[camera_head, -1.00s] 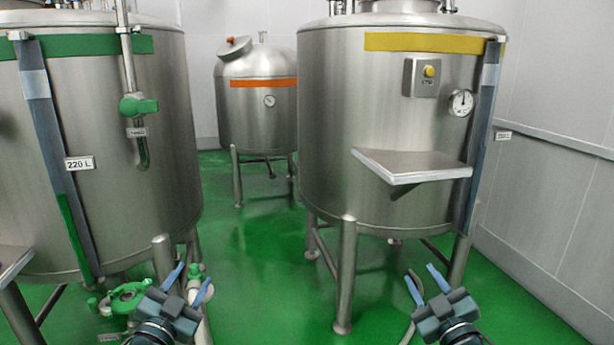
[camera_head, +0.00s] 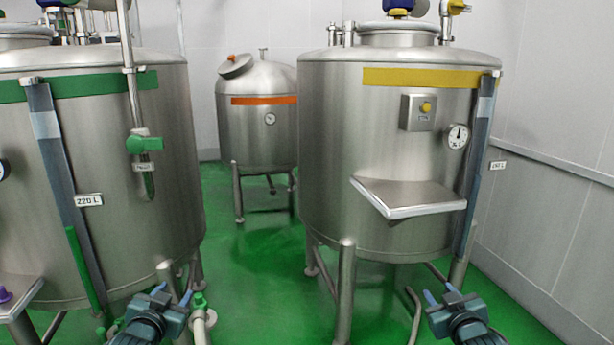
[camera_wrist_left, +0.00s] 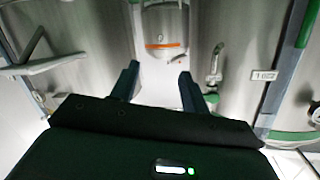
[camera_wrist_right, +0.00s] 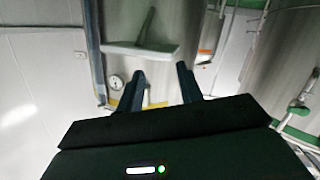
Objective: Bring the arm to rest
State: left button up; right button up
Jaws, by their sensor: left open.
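My left gripper (camera_head: 173,292) is low in the head view, in front of the green-banded tank's legs. Its two fingers stand apart with nothing between them, as the left wrist view shows (camera_wrist_left: 158,72). My right gripper (camera_head: 440,292) is low on the right, below the yellow-banded tank's shelf. Its fingers are also apart and empty in the right wrist view (camera_wrist_right: 160,72). Neither gripper visibly touches anything.
The green-banded tank (camera_head: 130,215) stands left, the yellow-banded tank (camera_head: 335,150) right, with a metal shelf (camera_head: 410,194). An orange-banded tank (camera_head: 257,130) stands behind. Another shelf (camera_head: 18,290) with a purple item (camera_head: 5,295) is at lower left. Green floor (camera_head: 262,270) is open between the tanks.

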pick_arm(q)
jog(key=s+d+f+g+h, duration=0.1)
jog(key=s+d+f, duration=0.4)
jog(key=s, duration=0.6)
jog(key=s+d+f+g+h, duration=0.1)
jog(key=s+d+f, duration=0.4)
jog(key=s, duration=0.6)
jog(key=s+d+f+g+h, duration=0.1)
jog(key=s+d+f+g, duration=0.2)
jog(key=s, duration=0.8)
notch_tip(320, 180, down, 3)
jog(key=d, duration=0.2)
jog(key=shift+d+r+h, duration=0.2)
jog(key=shift+d+h, duration=0.1)
pick_arm(e)
jog(key=s+a+f+g+y, duration=0.1)
jog(key=s+a+f, duration=0.4)
jog(key=s, duration=0.6)
jog(key=s+a+f+g+y, duration=0.1)
jog(key=s+a+f, duration=0.4)
jog(key=s, duration=0.6)
jog(key=s+a+f+g+y, duration=0.1)
jog(key=s+a+f+g, duration=0.2)
jog(key=s, duration=0.8)
notch_tip(320, 180, down, 3)
jog(key=a, duration=0.2)
jog(key=shift+a+r+y, duration=0.2)
jog(key=shift+a+y, duration=0.1)
